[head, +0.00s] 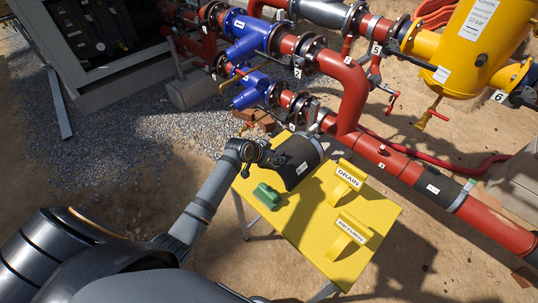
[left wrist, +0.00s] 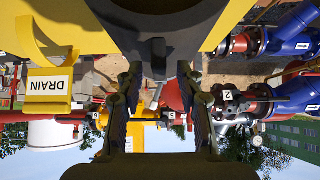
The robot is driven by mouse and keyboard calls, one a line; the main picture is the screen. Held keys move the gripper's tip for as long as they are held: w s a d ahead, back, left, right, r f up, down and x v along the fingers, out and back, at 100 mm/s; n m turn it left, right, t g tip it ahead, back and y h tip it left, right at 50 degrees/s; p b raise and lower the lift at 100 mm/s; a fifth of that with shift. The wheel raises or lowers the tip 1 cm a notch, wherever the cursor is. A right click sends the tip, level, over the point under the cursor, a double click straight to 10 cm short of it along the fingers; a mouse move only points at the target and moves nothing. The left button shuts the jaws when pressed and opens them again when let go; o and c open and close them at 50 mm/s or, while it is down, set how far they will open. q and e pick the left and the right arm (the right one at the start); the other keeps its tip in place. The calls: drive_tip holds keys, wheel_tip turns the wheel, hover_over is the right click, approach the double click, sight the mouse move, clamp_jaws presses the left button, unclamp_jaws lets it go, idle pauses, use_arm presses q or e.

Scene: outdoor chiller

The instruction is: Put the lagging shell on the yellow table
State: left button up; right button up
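The lagging shell (head: 297,172) is a dark grey curved piece with a white label and a paler far end. In the head view it appears to rest on the far-left part of the yellow table (head: 310,235). My left gripper (head: 272,157) is at the shell's upper left side, overlapping it in the picture. In the left wrist view its two fingers (left wrist: 160,105) stand apart, with pipes and sky showing between them. A dark grey form fills the top middle there; I cannot tell whether it touches the fingers. My right gripper is out of view.
A green object (head: 267,196) and two yellow holders, one labelled DRAIN (head: 347,182), stand on the table. Red pipes (head: 350,90) with blue fittings run close behind its far edge. Gravel (head: 130,130) lies to the left.

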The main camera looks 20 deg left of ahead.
use_arm(q)
drive_tip(key=v, duration=1)
drive_tip(key=shift+s+r+b, duration=0.25)
drive_tip(key=shift+b, duration=0.15)
drive_tip(key=shift+s, duration=0.1)
